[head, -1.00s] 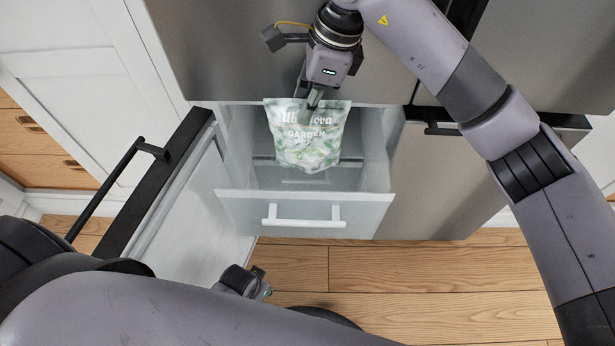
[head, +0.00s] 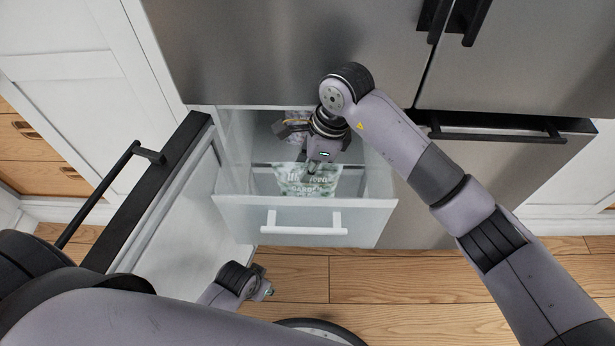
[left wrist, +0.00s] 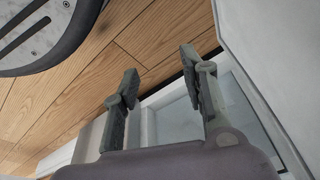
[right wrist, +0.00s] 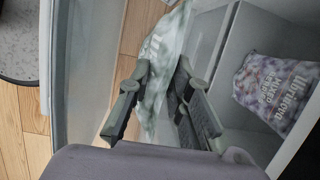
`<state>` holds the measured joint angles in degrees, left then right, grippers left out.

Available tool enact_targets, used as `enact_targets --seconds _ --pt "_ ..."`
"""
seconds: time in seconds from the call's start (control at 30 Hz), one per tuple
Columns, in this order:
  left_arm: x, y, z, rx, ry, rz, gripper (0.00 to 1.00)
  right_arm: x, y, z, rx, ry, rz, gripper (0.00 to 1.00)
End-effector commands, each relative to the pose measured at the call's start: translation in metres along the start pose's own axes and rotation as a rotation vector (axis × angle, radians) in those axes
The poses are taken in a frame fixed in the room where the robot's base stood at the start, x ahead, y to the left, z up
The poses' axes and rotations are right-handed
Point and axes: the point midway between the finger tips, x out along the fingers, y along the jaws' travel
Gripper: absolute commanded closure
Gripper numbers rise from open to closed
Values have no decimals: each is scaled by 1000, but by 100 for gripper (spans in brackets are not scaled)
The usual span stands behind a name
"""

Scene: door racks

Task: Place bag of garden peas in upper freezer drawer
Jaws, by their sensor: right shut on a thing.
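The bag of garden peas (head: 308,180), pale green and white, hangs inside the open upper freezer drawer (head: 300,215), near its front wall. My right gripper (right wrist: 160,85) is shut on the top of the bag, which also shows in the right wrist view (right wrist: 164,50). In the head view my right gripper (head: 313,172) points down into the drawer and its fingers are partly hidden. The bag's lower part is seen behind the drawer's clear front. My left gripper (left wrist: 160,95) is open and empty, low beside the open freezer door.
A purple and white bag (right wrist: 278,88) lies in the rear part of the drawer, behind a divider. The open freezer door (head: 150,200) with a black handle stands to the left. Closed steel doors (head: 300,50) rise behind. Wooden floor (head: 400,275) is clear in front.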

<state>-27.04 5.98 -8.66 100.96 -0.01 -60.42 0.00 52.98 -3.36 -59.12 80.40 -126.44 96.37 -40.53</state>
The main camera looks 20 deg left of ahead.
Motion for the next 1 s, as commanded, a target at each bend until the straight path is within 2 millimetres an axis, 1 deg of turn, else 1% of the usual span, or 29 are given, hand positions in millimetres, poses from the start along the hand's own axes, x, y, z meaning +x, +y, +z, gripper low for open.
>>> enact_targets --seconds 0.07,0.3,0.43,0.67,0.7,1.0 --pt "-1 0 0 0 0 0 60 5 0 -1 0 -2 0 100" --pt "-11 0 -6 -1 8 0 60 37 2 -9 1 -3 1 100" --pt "-15 0 -8 -1 9 0 60 40 1 -10 -1 -2 -2 100" --pt "-13 0 -7 -2 6 0 60 40 1 -10 -1 -2 -2 100" --pt "-14 0 -7 -2 5 -1 60 42 2 -11 0 0 0 80" --pt "-17 -1 -10 -2 13 -1 60 41 2 -11 0 0 0 60"
